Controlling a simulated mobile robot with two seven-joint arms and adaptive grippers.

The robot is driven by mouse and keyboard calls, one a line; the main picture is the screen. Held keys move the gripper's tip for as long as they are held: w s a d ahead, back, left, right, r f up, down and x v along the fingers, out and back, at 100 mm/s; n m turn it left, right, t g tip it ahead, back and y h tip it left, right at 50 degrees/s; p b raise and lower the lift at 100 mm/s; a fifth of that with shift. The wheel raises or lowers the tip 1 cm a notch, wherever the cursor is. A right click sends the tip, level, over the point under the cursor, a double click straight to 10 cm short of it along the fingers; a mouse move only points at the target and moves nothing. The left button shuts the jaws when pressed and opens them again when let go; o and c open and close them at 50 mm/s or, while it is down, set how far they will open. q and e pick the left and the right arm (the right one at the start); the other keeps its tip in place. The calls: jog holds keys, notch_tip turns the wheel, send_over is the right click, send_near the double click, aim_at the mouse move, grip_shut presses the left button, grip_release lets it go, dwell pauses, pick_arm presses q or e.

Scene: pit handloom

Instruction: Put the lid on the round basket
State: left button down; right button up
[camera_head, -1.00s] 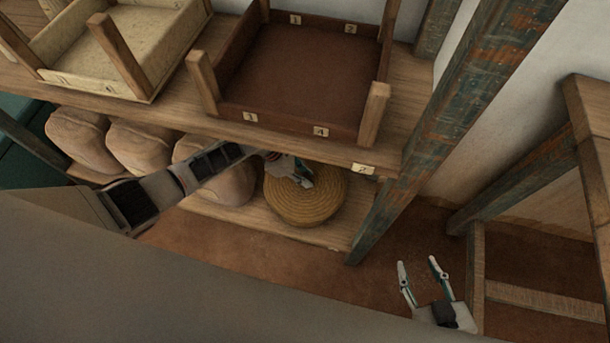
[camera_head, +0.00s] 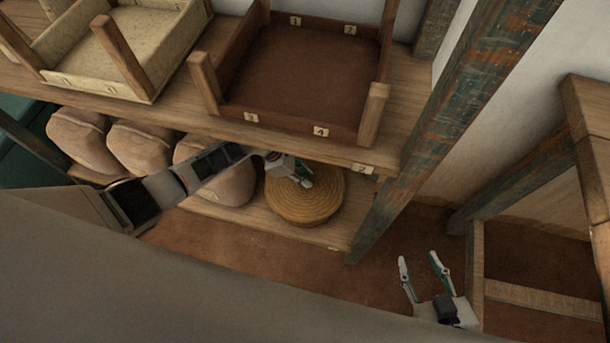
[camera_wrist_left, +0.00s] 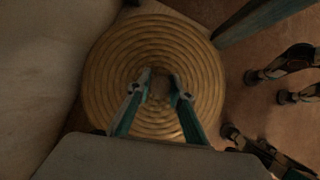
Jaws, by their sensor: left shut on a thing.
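The lid (camera_head: 318,184) is a round, coiled, straw-coloured disc on the lower shelf. It also shows in the left wrist view (camera_wrist_left: 105,75), with a small knob (camera_wrist_left: 161,90) at its centre. The coiled side below it looks like the round basket (camera_head: 300,221); the seam between them cannot be made out, so I cannot tell how they sit together. My left gripper (camera_head: 303,182) is over the middle of the lid, its fingers (camera_wrist_left: 160,92) shut on the knob. My right gripper (camera_head: 421,278) is open and empty, low at the right, apart from the basket.
The upper shelf (camera_head: 176,120) overhangs the basket from behind, carrying a dark brown tray (camera_head: 300,80) and a pale tray (camera_head: 110,50). Several pale rounded bundles (camera_head: 150,150) stand left of the basket. A worn post (camera_head: 420,150) rises close on its right. The floor in front is bare.

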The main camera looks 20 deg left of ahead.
pick_arm(q)
jog(key=shift+w+r, duration=0.1)
pick_arm(e)
jog(key=shift+w+r, duration=0.2)
jog(key=shift+r, duration=0.15)
pick_arm(q)
jog(key=shift+p, duration=0.4)
pick_arm(e)
jog(key=shift+w+r, duration=0.2)
jog(key=shift+r, duration=0.2)
dwell(0.3)
pick_arm(q)
jog(key=shift+f, duration=0.2)
pick_arm(e)
jog(key=shift+f, duration=0.1)
jog(key=shift+w+r, duration=0.2)
jog(key=shift+r, duration=0.3)
dwell(0.6)
pick_arm(q)
jog(key=c, duration=1.7)
grip_release()
jog(key=o, duration=0.5)
jog(key=shift+c, duration=0.2)
jog(key=shift+p, duration=0.3)
